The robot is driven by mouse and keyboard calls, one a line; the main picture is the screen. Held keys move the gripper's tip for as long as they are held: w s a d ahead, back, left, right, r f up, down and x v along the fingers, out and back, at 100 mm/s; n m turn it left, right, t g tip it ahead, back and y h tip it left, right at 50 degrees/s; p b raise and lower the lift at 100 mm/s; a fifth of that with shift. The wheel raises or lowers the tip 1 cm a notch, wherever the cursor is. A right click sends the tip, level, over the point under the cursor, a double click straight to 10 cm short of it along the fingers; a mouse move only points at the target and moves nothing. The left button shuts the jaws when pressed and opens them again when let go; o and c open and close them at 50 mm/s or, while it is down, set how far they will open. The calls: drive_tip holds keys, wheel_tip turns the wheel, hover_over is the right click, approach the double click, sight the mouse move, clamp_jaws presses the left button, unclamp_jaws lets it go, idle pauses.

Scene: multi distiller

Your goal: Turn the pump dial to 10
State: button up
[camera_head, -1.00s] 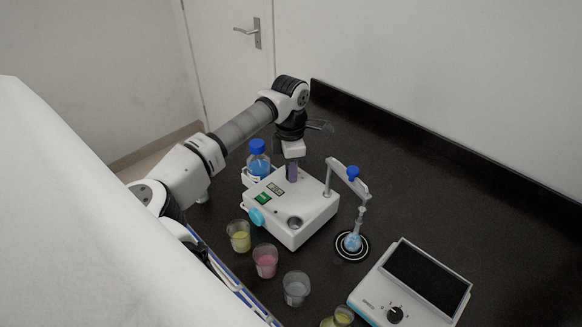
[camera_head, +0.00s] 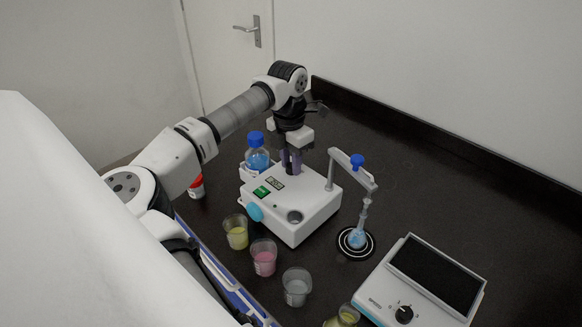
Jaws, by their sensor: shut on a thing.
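A white box-shaped device (camera_head: 312,226) stands mid-counter, with a small display (camera_head: 275,182), a green switch (camera_head: 262,192), a round opening on top and a light-blue dial (camera_head: 255,212) on its left front side. It looks like the pump, though I read no numbers. My gripper (camera_head: 291,170) points down at the back of its top, away from the blue dial. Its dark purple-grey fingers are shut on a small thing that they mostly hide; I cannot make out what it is. A second device (camera_head: 385,300) at lower right has a black knob (camera_head: 403,314) and dark panel.
A blue-capped bottle (camera_head: 257,155) stands behind the white device, left of my gripper. A stand arm (camera_head: 350,174) and a flask (camera_head: 357,237) are on its right. Several cups, including a pink one (camera_head: 264,260), stand in front. The counter's right back is clear.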

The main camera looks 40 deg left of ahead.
sight(288, 165)
drive_tip(key=shift+n+b, duration=0.8)
drive_tip(key=shift+n, duration=0.5)
drive_tip(key=o, duration=1)
drive_tip(key=shift+r, duration=0.1)
drive_tip(key=r, duration=0.4)
drive_tip(key=r+b, duration=0.1)
drive_tip(key=r, duration=0.4)
drive_tip(key=r+b, duration=0.1)
drive_tip(key=r, duration=0.3)
drive_tip(key=shift+a+r, duration=0.35)
drive_tip(key=shift+s, duration=0.1)
